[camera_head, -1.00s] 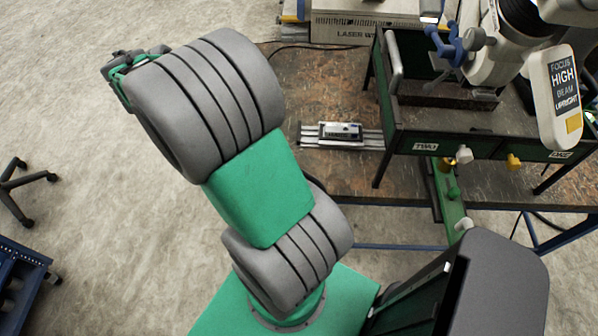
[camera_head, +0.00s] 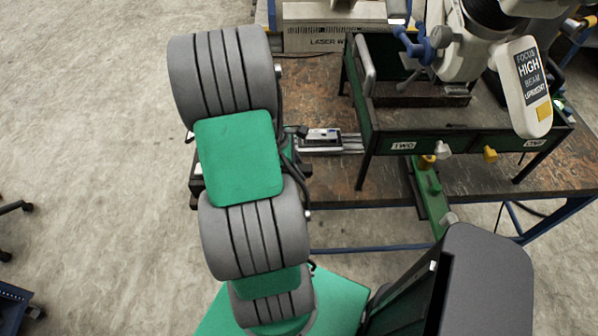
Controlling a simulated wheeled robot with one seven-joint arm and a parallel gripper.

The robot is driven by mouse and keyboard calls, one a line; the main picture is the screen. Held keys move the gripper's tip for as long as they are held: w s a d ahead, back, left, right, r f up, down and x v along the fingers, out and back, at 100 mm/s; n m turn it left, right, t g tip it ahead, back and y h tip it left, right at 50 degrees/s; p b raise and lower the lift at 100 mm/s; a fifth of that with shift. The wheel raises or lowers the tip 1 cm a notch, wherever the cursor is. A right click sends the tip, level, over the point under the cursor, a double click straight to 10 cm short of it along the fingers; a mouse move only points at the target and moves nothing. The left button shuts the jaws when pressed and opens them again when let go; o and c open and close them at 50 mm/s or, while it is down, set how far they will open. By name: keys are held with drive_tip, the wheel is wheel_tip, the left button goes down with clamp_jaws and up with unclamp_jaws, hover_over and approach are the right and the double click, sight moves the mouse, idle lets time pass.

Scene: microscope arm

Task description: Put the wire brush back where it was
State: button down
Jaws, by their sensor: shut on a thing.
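I cannot make out the wire brush in the head view. My arm, with grey ribbed joints and green links, stands in the left middle and covers part of the table's left side. Small dark parts show at both sides of its green link, but no fingertips can be made out. My gripper's jaws and anything in them are hidden behind the arm.
The worn brown table (camera_head: 400,180) carries a metal rail (camera_head: 350,146) with a small boxed device (camera_head: 322,136) on it. A dark green stand (camera_head: 470,137) with yellow and white knobs holds a microscope (camera_head: 475,45). A laser box (camera_head: 335,28) is behind.

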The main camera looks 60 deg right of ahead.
drive_tip(key=f, duration=0.1)
drive_tip(key=d+f, duration=0.1)
drive_tip(key=f, duration=0.1)
drive_tip(key=f+p, duration=0.1)
drive_tip(key=shift+w+d+f, duration=0.2)
drive_tip(key=shift+d+f, duration=0.1)
drive_tip(key=shift+d, duration=0.05)
drive_tip(key=shift+f, duration=0.3)
drive_tip(key=shift+f, duration=0.1)
drive_tip(key=c, duration=1)
unclamp_jaws()
drive_tip(key=shift+f, duration=0.1)
drive_tip(key=shift+c, duration=0.2)
